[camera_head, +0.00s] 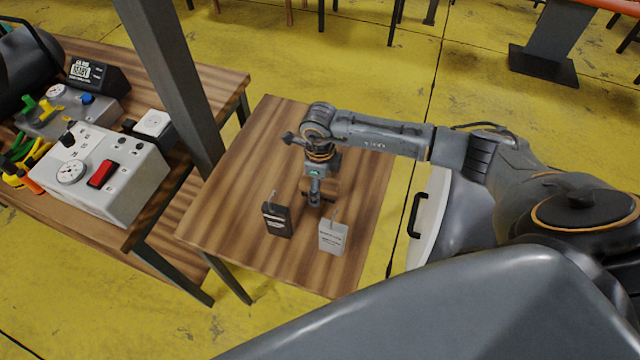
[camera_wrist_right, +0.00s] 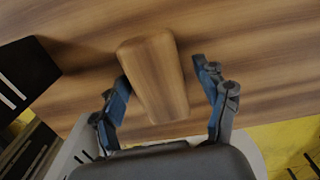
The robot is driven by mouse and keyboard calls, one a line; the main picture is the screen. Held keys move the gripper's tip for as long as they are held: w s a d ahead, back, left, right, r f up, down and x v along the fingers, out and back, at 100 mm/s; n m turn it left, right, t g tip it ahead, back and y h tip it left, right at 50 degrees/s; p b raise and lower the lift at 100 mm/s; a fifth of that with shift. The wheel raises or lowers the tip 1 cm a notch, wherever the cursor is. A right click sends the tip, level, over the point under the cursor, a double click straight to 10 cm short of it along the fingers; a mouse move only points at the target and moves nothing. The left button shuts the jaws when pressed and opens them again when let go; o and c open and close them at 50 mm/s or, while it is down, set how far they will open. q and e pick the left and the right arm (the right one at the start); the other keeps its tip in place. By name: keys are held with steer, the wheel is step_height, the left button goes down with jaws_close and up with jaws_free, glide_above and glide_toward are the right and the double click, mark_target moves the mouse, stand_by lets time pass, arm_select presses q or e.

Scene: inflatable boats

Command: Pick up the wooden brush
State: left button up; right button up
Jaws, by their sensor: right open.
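The wooden brush (camera_wrist_right: 153,70) shows in the right wrist view as a smooth brown wooden block, wider at the far end. My right gripper (camera_wrist_right: 162,76) is open, with one finger on each side of the block and visible gaps beside it. In the head view the right gripper (camera_head: 315,198) points down over the small wooden table (camera_head: 225,205), and the brush (camera_head: 332,188) is mostly hidden behind it. Whether the brush has bristles underneath cannot be seen. My left gripper is not in view.
A dark box-like item (camera_head: 276,220) and a grey one (camera_head: 332,237) stand close to the gripper on the table's near side. A metal post (camera_head: 172,85) rises at the left, beside a bench with a control box (camera_head: 105,175). The table's far left part is clear.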

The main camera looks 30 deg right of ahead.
steer(key=c, duration=1.3)
steer(key=shift+r, duration=0.1)
steer(key=shift+r+b, duration=0.5)
steer(key=shift+r, duration=0.05)
steer(key=shift+w+r+b, duration=0.1)
steer(key=shift+r+b, duration=0.4)
steer(key=shift+r, duration=0.2)
steer(key=s+d+r+b, duration=0.3)
steer(key=s+r, duration=0.7)
steer(key=s, duration=0.4)
steer(key=shift+r+b, duration=0.2)
steer(key=shift+b, duration=0.2)
